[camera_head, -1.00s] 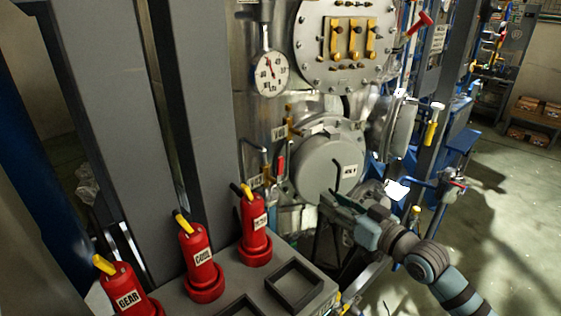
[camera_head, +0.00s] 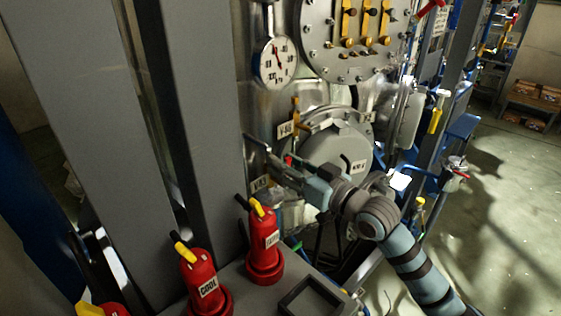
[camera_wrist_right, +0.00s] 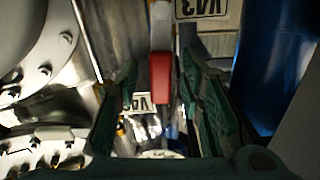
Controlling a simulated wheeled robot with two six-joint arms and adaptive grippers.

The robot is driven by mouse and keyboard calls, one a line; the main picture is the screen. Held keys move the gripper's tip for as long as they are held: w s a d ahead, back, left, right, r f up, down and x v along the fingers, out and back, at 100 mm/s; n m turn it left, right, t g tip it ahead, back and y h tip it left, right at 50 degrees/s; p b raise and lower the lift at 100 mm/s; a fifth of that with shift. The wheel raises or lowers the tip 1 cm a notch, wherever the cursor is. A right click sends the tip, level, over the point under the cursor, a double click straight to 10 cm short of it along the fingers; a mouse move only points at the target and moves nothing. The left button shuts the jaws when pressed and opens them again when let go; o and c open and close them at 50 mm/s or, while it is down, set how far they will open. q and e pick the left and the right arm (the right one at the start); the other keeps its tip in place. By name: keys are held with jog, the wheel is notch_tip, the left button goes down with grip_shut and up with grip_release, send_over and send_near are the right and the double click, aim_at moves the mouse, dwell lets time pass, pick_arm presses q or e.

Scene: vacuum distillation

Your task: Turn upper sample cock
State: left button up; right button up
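A small cock with a red handle (camera_wrist_right: 160,78) shows in the right wrist view, between my right gripper's two green fingers (camera_wrist_right: 163,100). The fingers are spread, with visible gaps on both sides of the handle. In the head view my right gripper (camera_head: 280,170) reaches left to the vessel front, and only a small red bit of the handle (camera_head: 288,159) shows above it. A yellow-handled valve (camera_head: 296,118) sits above, beside a white label. I cannot tell from the labels which one is the upper sample cock. My left gripper is out of view.
A round grey cover (camera_head: 335,150) is close behind my right gripper. A pressure gauge (camera_head: 275,62) hangs above. Red switches with yellow levers (camera_head: 264,240) stand on a grey console in front. A tall grey post (camera_head: 190,90) stands at left. Open floor (camera_head: 510,200) lies at right.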

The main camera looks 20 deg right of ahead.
jog(key=shift+s+r, duration=0.1)
jog(key=shift+s, duration=0.15)
jog(key=shift+c, duration=0.2)
jog(key=shift+d, duration=0.1)
jog(key=c, duration=0.3)
jog(key=shift+w, duration=0.1)
grip_shut()
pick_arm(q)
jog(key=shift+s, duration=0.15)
